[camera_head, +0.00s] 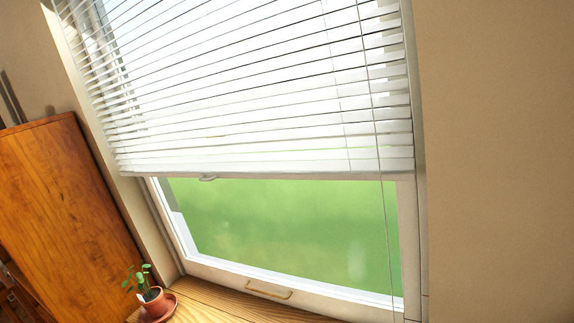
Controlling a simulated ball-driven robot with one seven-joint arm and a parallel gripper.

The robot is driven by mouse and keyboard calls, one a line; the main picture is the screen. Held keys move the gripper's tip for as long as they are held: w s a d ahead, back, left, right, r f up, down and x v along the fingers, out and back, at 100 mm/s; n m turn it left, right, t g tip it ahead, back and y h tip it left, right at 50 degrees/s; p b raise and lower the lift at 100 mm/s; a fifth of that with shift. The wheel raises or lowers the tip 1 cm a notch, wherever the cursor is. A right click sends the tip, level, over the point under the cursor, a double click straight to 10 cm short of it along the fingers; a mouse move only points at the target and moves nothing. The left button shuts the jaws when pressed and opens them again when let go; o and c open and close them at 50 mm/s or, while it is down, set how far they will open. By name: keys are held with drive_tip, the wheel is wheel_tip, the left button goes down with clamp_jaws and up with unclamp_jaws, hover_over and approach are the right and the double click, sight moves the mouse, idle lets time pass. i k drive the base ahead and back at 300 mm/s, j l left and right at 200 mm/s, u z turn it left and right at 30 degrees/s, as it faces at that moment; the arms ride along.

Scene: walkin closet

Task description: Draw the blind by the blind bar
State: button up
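A white slatted blind (250,90) hangs over the upper part of the window in the head camera view. Its bottom bar (270,168) runs nearly level across the window, and green shows through the bare glass (290,225) below it. A thin cord (385,230) hangs from the right part of the blind down past the bar. A small light-coloured piece (208,178) shows just under the bar at the left. My gripper is not in view.
A potted plant (152,301) stands on the wooden sill (205,300) at the lower left. A brass-coloured handle (269,290) is on the lower window frame. A wooden cabinet (65,205) stands at the left. A bare beige wall (500,150) fills the right.

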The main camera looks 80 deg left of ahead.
sight(375, 169)
drive_tip(key=u, duration=2.45)
drive_tip(key=i+j+u, duration=0.25)
drive_tip(key=j+u, duration=0.15)
